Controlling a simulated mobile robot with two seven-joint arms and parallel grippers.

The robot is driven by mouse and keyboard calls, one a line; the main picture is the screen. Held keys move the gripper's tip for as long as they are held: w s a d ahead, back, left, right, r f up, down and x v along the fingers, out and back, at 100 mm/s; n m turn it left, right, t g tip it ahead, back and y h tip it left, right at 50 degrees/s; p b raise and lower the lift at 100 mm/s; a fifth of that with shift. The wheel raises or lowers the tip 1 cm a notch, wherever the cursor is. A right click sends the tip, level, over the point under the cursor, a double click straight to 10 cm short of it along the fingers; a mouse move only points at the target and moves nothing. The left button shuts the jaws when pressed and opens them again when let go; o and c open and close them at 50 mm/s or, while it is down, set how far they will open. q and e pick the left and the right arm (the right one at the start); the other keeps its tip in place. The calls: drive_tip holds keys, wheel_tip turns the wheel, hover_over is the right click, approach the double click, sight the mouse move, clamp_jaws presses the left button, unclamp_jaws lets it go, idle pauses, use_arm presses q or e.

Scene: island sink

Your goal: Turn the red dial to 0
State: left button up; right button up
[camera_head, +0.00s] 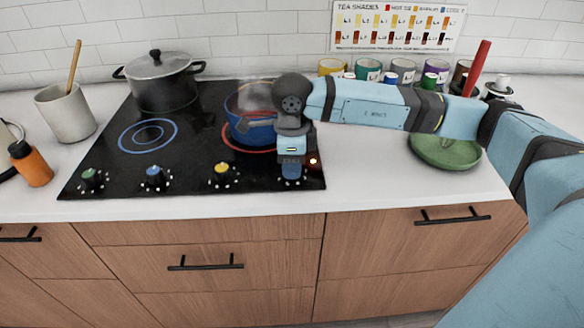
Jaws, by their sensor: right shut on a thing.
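The black cooktop (110,165) has a row of dials along its front edge. Green (91,178), blue (155,175) and yellow (221,173) dials show plainly. My right gripper (291,180) points down at the right end of that row, shut on the dial there. The gripper hides that dial, so neither its red colour nor its setting can be read; a few white marks show around it. My left gripper is not in view.
A blue pot (236,124) stands on a red-glowing ring right behind my gripper. A dark lidded pot (165,90) stands at the back left.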

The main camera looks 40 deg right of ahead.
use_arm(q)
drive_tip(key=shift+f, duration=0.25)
use_arm(e)
drive_tip(key=shift+n, duration=0.4)
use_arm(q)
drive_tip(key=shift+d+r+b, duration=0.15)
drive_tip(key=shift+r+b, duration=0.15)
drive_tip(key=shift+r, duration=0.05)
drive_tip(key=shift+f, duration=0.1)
use_arm(e)
drive_tip(key=o, duration=0.8)
drive_tip(key=shift+c, duration=0.2)
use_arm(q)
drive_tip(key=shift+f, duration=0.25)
use_arm(e)
drive_tip(key=shift+o, duration=0.8)
use_arm(q)
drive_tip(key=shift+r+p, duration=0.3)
drive_tip(key=shift+p, duration=0.4)
use_arm(e)
wheel_tip(320, 180, up, 14)
drive_tip(key=shift+f, duration=0.1)
